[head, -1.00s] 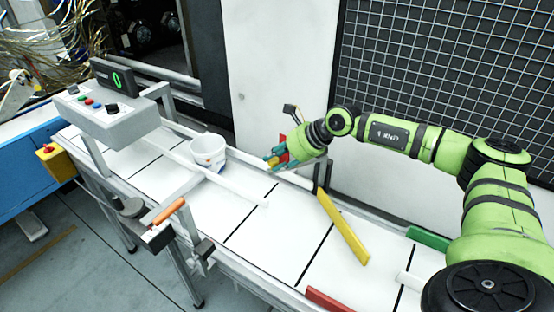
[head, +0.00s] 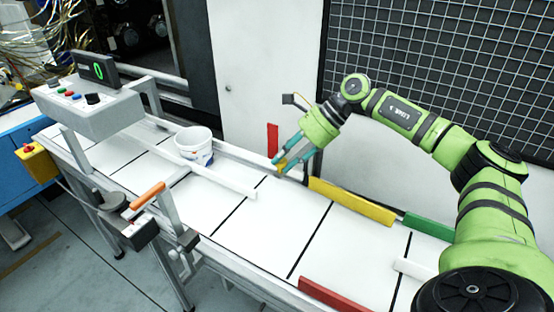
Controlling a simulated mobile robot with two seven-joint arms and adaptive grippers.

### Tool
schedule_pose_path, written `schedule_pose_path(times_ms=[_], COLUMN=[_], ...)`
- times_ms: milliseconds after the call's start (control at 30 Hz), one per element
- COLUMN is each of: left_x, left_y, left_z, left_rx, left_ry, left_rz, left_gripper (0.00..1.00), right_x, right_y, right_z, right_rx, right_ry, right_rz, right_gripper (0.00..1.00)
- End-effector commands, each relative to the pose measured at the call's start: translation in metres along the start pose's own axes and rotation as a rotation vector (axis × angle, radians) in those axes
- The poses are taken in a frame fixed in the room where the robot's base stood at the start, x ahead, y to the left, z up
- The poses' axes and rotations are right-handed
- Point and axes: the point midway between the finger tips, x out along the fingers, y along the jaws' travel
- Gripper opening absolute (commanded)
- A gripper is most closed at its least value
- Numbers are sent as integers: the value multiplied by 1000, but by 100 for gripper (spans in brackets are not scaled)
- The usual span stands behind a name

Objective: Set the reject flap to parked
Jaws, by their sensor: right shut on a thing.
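The reject flap appears to be the long yellow bar (head: 350,201); it lies along the far edge of the conveyor belt (head: 262,215), nearly in line with the far rail. My right gripper (head: 283,163) is at the far rail, to the left of the flap, with its teal fingers pointing down. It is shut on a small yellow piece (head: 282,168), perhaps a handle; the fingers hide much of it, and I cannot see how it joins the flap. My left gripper is not in view.
A red upright plate (head: 272,139) stands just behind my right gripper. A white bucket (head: 194,143) stands on the belt to the left, by a white guide bar (head: 228,180). Green (head: 430,226) and red (head: 331,295) bars edge the belt at right. The middle belt is clear.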

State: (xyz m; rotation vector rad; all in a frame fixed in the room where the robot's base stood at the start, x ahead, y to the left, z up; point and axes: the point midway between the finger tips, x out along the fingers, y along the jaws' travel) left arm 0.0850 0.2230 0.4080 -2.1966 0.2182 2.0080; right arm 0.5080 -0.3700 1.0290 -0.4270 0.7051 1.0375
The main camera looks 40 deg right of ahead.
Motion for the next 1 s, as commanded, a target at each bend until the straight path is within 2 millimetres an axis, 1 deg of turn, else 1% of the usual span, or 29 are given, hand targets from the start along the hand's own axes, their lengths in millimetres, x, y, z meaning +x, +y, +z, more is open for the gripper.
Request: schedule_pose_path(times_ms=[33, 300, 733, 767, 800, 1000], left_x=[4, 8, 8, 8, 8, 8], left_y=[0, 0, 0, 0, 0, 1], left_z=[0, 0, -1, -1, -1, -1], left_rx=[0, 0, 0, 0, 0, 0], left_ry=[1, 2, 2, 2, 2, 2], left_rz=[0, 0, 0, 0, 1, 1], left_gripper=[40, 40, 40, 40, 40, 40], right_x=[-3, -10, -11, -11, -11, -10], right_y=[1, 8, 8, 8, 8, 8], right_z=[1, -3, -3, -3, -3, -5], right_rx=[-17, -67, -74, -74, -73, -71], right_ry=[-9, -9, -10, -10, -10, -5], right_rz=[10, 59, 63, 63, 63, 66], right_gripper=[0, 0, 0, 38, 53, 53])
